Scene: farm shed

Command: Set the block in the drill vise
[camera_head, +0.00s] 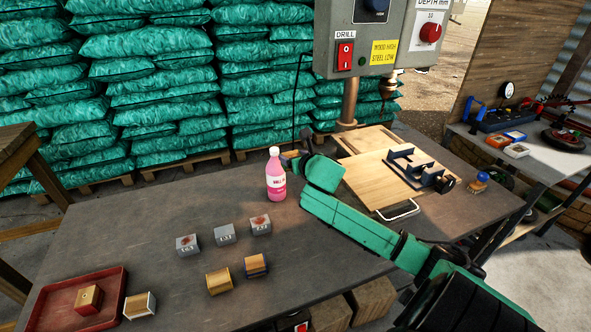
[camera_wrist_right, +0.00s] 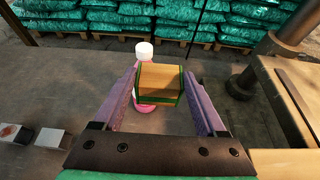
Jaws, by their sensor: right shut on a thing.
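My right gripper (camera_head: 297,158) is held above the bench, behind the pink bottle and left of the drill table. In the right wrist view its two purple fingers (camera_wrist_right: 160,80) are shut on a wooden block (camera_wrist_right: 160,76) with green edges. In the head view the held block is small and partly hidden by the gripper. The drill vise (camera_head: 424,170) is dark blue with dark jaws and sits on the wooden drill table (camera_head: 381,185); no block shows in it. My left gripper is out of view.
A pink bottle (camera_head: 276,183) stands close to the right gripper. Grey blocks (camera_head: 225,235) and wooden blocks (camera_head: 219,283) lie front left, beside a red tray (camera_head: 57,297) holding one block. The drill's control box (camera_head: 345,38) and column (camera_head: 349,103) rise behind the drill table.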

